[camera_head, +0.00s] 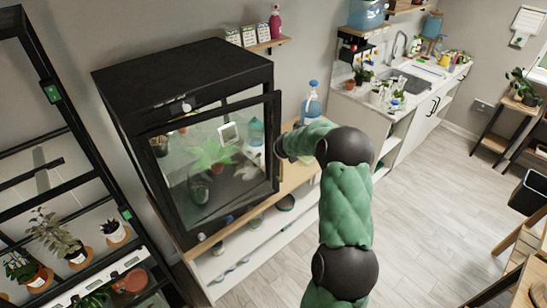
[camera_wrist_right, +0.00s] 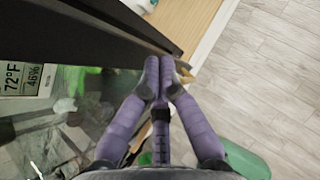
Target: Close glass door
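The glass door (camera_head: 213,165) has a black frame and sits on the front of a black cabinet (camera_head: 180,75). Its right edge appears to stand a little out from the cabinet, so it looks slightly ajar. Plants show through the glass. My right arm comes in from below, its gripper (camera_head: 280,147) at the door's right edge. In the right wrist view, the purple fingers of my right gripper (camera_wrist_right: 159,75) are drawn together with tips at the dark door frame (camera_wrist_right: 110,35). I see nothing clearly held between them; exact contact is hard to tell. My left gripper is out of view.
The cabinet stands on a wooden-topped white shelf unit (camera_head: 235,258). A blue-capped bottle (camera_head: 311,103) stands on it, right of the door. A black plant rack (camera_head: 50,180) is at the left, a sink counter (camera_head: 405,85) behind. The floor (camera_head: 440,190) at the right is clear.

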